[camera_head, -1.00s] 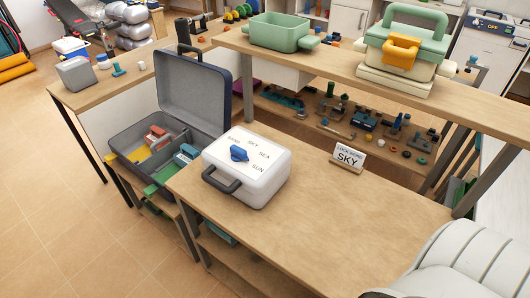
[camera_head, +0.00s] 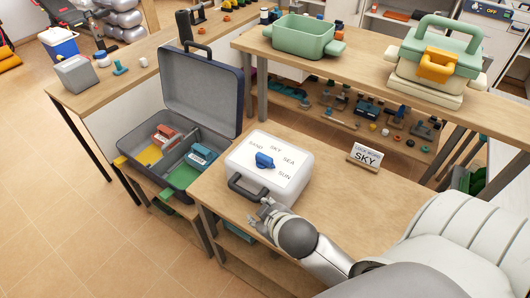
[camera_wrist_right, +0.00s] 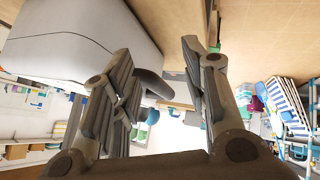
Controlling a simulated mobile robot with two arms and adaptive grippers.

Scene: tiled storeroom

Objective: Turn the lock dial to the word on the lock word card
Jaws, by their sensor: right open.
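The white lock case (camera_head: 262,192) stands on the wooden table, with SAND, SKY, SEA and SUN printed on its top. Its blue dial (camera_head: 265,160) sits in the middle of these words; I cannot tell surely which word it points at. The lock word card (camera_head: 365,157) stands to the right of the case and reads SKY. My right gripper (camera_head: 264,214) is at the near side of the case, beside its dark handle (camera_head: 247,189) and below the dial. In the right wrist view the gripper's fingers (camera_wrist_right: 157,55) are apart and empty, with the case's pale side close at upper left. My left gripper is out of view.
An open grey suitcase (camera_head: 200,80) with small boxes stands left of the case. A raised shelf (camera_head: 370,66) behind holds a green tub (camera_head: 300,38) and a stacked green-and-cream container (camera_head: 435,60). The tabletop between case and card is clear.

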